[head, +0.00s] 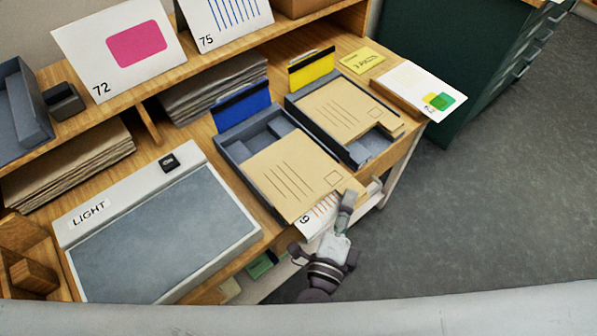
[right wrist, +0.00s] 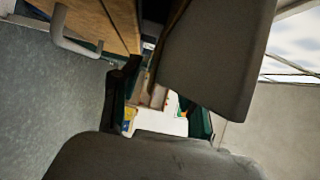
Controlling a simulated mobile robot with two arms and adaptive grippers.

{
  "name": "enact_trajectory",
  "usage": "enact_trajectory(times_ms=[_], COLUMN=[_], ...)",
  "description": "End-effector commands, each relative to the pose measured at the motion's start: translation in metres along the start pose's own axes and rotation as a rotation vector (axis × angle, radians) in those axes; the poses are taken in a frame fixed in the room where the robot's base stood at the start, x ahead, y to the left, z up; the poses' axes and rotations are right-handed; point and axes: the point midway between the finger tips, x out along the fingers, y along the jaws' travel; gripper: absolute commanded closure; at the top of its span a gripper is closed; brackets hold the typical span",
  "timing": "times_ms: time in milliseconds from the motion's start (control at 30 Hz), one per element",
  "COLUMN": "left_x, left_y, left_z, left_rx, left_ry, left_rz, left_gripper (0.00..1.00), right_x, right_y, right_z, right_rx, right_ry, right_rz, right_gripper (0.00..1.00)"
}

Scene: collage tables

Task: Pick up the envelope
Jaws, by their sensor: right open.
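One tan envelope (head: 290,172) lies on the grey tray with the blue divider (head: 242,105), its front corner reaching past the tray's front edge. A second tan envelope (head: 342,108) lies on the grey tray with the yellow divider (head: 311,68). My right gripper (head: 346,207) is open at the table's front edge, by the front right corner of the first envelope. Whether it touches that envelope is not clear. The right wrist view shows dark gripper parts (right wrist: 120,90) and no clear envelope. My left gripper is not in view.
A striped card (head: 318,214) shows below the first envelope's corner, beside my right gripper. A light box (head: 160,230) stands to the left. A white card (head: 416,88) and a yellow card (head: 362,60) lie at the right end. Floor (head: 480,220) is clear to the right.

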Motion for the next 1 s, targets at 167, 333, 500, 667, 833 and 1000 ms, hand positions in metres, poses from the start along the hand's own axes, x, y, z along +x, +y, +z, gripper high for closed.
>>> enact_trajectory(times_ms=[167, 333, 500, 667, 833, 1000], left_x=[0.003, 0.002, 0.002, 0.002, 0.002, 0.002], left_y=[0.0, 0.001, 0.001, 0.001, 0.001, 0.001], left_z=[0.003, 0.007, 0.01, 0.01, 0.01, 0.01], left_rx=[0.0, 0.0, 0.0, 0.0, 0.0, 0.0], left_ry=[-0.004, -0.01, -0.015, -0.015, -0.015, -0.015], left_rz=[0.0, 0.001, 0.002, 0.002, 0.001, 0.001], left_gripper=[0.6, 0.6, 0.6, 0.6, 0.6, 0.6], right_x=[0.018, 0.019, 0.018, 0.018, 0.018, 0.018], right_y=[0.0, 0.0, 0.0, 0.0, 0.0, 0.0], right_z=[0.0, 0.0, 0.0, 0.0, 0.0, 0.0], right_rx=[-0.001, -0.001, -0.001, 0.0, 0.0, 0.0], right_ry=[-0.001, -0.001, 0.0, 0.0, 0.0, 0.0], right_rz=[-0.001, 0.001, 0.001, 0.001, 0.0, 0.001], right_gripper=[0.55, 0.55, 0.74, 1.0, 1.0, 1.0])
